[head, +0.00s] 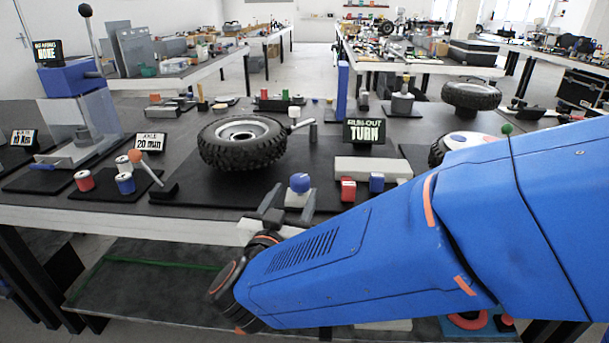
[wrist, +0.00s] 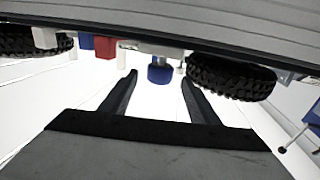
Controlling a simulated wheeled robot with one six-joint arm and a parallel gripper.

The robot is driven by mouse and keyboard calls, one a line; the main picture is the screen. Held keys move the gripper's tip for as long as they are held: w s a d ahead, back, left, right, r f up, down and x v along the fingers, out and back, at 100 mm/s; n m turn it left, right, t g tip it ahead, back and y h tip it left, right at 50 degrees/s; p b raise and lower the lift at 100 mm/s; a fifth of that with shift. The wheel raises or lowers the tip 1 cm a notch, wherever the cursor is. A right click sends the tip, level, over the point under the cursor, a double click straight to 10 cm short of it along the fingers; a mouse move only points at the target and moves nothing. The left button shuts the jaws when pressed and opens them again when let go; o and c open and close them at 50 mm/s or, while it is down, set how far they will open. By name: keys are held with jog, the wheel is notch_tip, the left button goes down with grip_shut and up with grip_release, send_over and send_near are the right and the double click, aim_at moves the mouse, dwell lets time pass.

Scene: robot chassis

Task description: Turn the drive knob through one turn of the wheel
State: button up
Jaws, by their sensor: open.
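The likely drive knob, a blue round knob (head: 300,183) on a pale block, stands near the bench's front edge, right of the wheel. The wheel (head: 242,143) has a black knobbly tyre and pale hub and lies flat on a dark mat. My gripper (head: 289,202) is open and empty, in front of the knob at the bench edge. In the wrist view, the blue knob (wrist: 160,73) shows in the gap between my two dark fingertips (wrist: 158,70), with no visible contact. The wheel's tyre (wrist: 232,78) shows at the right there.
A sign reading TURN (head: 364,132) stands behind the knob. A red block (head: 348,189) and a blue block (head: 377,183) sit to its right, before a long pale block (head: 372,167). Another tyre (head: 471,95) lies at back right. A lever press (head: 82,105) stands at left.

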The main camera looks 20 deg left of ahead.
aim_at(304, 174)
jog(key=w, duration=0.9)
jog(key=shift+w+a, duration=0.25)
jog(key=c, duration=1)
